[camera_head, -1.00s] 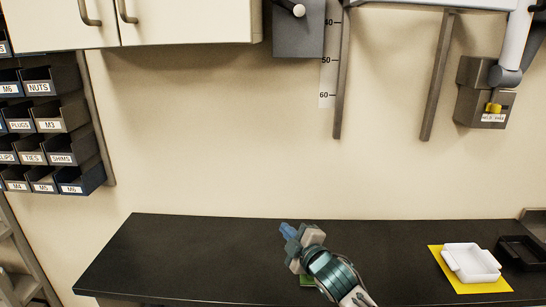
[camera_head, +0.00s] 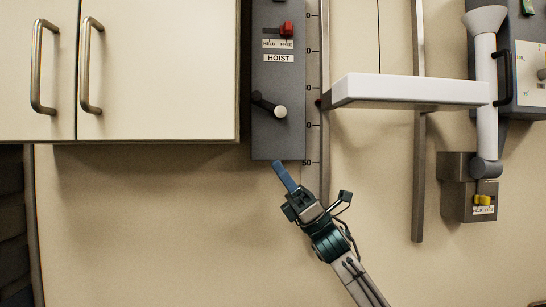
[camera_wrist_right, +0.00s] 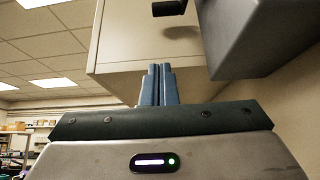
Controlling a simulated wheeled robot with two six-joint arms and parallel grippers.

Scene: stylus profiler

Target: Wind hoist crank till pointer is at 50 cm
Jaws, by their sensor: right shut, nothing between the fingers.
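The grey hoist panel (camera_head: 277,140) has a crank (camera_head: 264,102) whose pale knob (camera_head: 280,112) points to the lower right. A red switch (camera_head: 286,30) sits above it, over the FREE side of its label. The scale (camera_head: 312,140) is partly hidden by the panel; 50 reads at the bottom. A small dark-red pointer (camera_head: 318,103) stands above the 50 mark, between two higher marks. My right gripper (camera_head: 279,168) is shut and empty, its blue fingers just below the panel's lower edge in the picture, apart from the knob. They also show in the right wrist view (camera_wrist_right: 160,85). My left gripper is out of view.
A white platform (camera_head: 410,91) reaches right from the rail. A cabinet (camera_head: 160,70) with handles is left of the panel. A grey box (camera_head: 459,205) with a yellow switch is at the right. The wall below is clear.

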